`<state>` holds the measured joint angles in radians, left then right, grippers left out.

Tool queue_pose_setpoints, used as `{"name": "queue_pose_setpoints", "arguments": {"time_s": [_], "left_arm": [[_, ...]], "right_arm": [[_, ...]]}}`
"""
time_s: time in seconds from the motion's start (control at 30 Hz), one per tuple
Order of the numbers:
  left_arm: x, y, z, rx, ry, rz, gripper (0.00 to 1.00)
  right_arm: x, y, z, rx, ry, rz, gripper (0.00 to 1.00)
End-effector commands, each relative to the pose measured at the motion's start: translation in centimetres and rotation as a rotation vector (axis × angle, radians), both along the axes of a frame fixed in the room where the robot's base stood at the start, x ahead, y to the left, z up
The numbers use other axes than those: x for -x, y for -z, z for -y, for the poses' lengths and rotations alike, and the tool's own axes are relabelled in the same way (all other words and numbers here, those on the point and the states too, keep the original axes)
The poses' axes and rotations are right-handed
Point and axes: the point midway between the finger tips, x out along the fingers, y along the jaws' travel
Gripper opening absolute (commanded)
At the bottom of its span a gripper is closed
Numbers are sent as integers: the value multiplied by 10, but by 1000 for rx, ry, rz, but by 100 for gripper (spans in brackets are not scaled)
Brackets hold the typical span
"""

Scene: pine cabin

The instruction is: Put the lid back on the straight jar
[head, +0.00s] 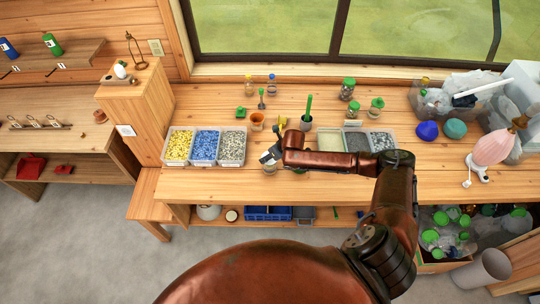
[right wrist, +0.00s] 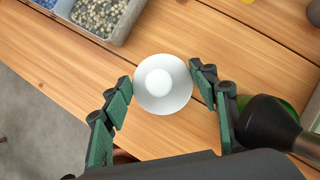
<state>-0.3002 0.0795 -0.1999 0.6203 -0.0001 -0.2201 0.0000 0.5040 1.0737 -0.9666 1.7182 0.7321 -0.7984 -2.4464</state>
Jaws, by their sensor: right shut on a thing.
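My right gripper (head: 270,156) is low over the front of the bench, just right of the three-part bead tray. In the right wrist view its green-padded fingers (right wrist: 161,86) are shut on a round white lid (right wrist: 178,97) with a white knob (right wrist: 158,83) in the middle. One finger is on each side of the lid's rim. Whatever is under the lid is hidden, so I cannot tell whether it touches a jar. I cannot tell which vessel is the straight jar. Green-topped glass jars (head: 347,90) stand at the back of the bench. My left gripper is not in view.
The bead tray (head: 191,163) holds yellow, blue and grey beads. A dark pot with a green-handled tool (head: 306,121) stands close beside my right gripper, and an orange pot (head: 257,121) behind it. Another tray (head: 355,123) is partly behind my arm. Bare wood lies along the front edge.

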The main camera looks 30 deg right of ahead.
Motion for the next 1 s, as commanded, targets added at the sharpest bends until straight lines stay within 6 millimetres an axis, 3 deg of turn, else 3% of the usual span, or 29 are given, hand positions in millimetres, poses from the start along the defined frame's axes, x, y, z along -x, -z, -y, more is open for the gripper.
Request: {"name": "queue_pose_setpoints", "arguments": {"time_s": [0.3, 0.5, 0.77, 1.0], "left_arm": [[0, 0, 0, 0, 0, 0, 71], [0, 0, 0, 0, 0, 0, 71], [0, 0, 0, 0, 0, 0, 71], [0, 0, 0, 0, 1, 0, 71]], "right_arm": [[0, 0, 0, 0, 0, 0, 75], [0, 0, 0, 0, 0, 0, 75], [0, 0, 0, 0, 0, 0, 92], [0, 0, 0, 0, 0, 0, 92]]}}
